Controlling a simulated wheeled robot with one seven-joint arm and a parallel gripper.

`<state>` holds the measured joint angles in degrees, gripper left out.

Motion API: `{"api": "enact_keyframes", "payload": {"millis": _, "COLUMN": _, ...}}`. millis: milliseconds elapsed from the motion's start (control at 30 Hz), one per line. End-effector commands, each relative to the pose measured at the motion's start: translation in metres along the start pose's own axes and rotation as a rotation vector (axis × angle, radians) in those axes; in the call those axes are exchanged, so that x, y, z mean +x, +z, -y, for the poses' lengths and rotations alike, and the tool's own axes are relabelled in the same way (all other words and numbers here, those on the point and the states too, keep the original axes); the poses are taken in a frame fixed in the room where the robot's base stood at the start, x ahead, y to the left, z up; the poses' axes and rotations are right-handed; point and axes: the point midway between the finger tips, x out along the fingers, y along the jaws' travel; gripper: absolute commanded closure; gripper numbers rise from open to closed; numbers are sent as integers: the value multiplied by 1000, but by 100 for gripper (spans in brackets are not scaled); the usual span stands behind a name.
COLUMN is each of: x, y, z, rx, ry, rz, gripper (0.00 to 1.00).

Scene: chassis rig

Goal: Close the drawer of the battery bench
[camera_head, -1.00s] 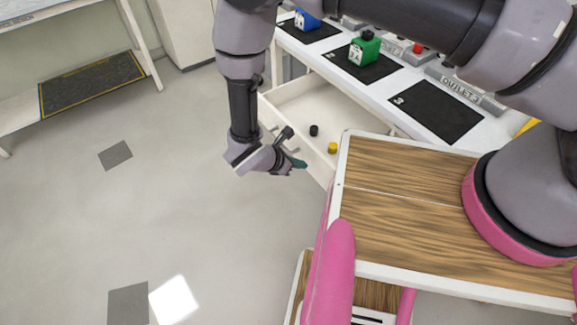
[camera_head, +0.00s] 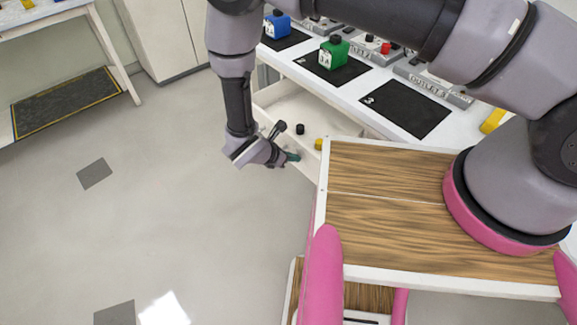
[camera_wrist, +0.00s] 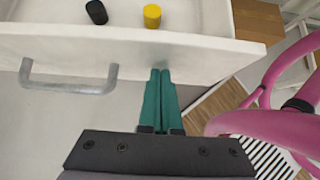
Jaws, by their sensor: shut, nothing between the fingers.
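The white drawer (camera_head: 268,97) of the bench stands open, and its inside shows. A black cylinder (camera_head: 300,129) and a yellow cylinder (camera_head: 319,144) lie in it. In the wrist view its front panel (camera_wrist: 210,58) crosses the upper part, with a grey bar handle (camera_wrist: 70,87) at the left. My gripper (camera_head: 294,156) is shut and empty. In the wrist view its green fingertips (camera_wrist: 160,72) lie together against or very near the panel's outer face, right of the handle. Exact contact cannot be told.
The bench top (camera_head: 352,106) carries a blue container (camera_head: 277,27), a green container (camera_head: 333,54) and black pads. My wood-topped base is close to the drawer's right end. Open grey floor (camera_head: 190,220) is at the left.

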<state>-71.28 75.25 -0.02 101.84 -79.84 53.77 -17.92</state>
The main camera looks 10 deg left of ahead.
Motion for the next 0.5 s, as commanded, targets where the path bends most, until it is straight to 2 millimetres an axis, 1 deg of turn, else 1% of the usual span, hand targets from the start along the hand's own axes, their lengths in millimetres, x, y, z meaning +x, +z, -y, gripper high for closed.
{"api": "enact_keyframes", "payload": {"millis": 33, "x": 9, "y": 10, "z": -3, "rx": 2, "ry": -3, "rz": 3, "gripper": 100}}
{"api": "enact_keyframes", "payload": {"millis": 167, "x": 33, "y": 34, "z": -8, "rx": 1, "ry": -3, "rz": 3, "gripper": 100}}
{"api": "enact_keyframes", "payload": {"millis": 400, "x": 78, "y": 79, "z": -7, "rx": 1, "ry": -4, "rz": 3, "gripper": 100}}
{"api": "enact_keyframes", "payload": {"millis": 500, "x": 94, "y": 94, "z": -7, "rx": 0, "ry": -3, "rz": 2, "gripper": 100}}
